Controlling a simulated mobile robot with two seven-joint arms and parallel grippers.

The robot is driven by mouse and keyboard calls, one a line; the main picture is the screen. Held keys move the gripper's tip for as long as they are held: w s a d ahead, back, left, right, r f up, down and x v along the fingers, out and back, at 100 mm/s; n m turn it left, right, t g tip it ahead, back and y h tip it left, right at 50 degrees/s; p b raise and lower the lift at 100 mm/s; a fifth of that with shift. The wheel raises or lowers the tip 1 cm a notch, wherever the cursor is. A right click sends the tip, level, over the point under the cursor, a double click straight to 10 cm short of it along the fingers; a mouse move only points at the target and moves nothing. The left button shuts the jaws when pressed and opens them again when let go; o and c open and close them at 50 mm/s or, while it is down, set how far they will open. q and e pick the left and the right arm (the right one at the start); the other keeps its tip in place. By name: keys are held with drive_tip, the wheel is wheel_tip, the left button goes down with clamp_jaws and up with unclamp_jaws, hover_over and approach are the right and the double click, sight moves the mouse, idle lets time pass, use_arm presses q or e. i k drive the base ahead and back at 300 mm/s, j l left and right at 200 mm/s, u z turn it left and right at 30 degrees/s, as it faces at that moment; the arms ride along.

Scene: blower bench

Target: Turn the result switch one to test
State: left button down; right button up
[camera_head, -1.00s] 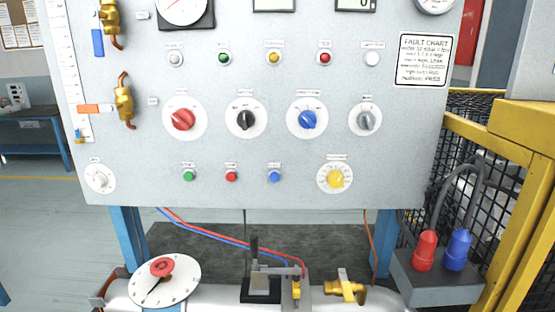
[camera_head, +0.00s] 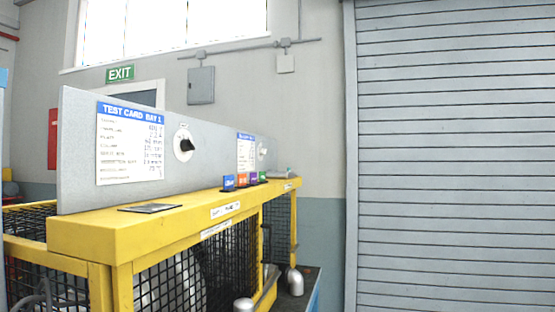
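A black rotary knob (camera_head: 187,145) sits on a white round dial on the grey upright panel (camera_head: 215,150), just right of the card headed "TEST CARD BAY 1" (camera_head: 130,145). A small label is above the dial, but its words and the dial marks are too small to read. A second, smaller white dial (camera_head: 263,153) is farther along the panel, beside a second card (camera_head: 246,153). I cannot tell by name which is result switch one. Neither of my grippers is in view.
The panel stands on a yellow ledge (camera_head: 90,232) above a black mesh guard (camera_head: 232,255). A dark flat plate (camera_head: 150,207) and several coloured blocks (camera_head: 242,180) are on the ledge. A grey roller shutter (camera_head: 450,160) is at the right.

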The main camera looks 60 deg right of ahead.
sight(186, 145)
drive_tip(key=z, duration=1.75)
drive_tip(key=u, duration=0.4)
drive_tip(key=l+u, duration=0.2)
drive_tip(key=u, duration=0.15)
drive_tip(key=i+l+u, duration=0.1)
drive_tip(key=u, duration=0.3)
drive_tip(key=l+u, duration=0.1)
drive_tip(key=u, duration=0.3)
drive_tip(key=l, duration=0.4)
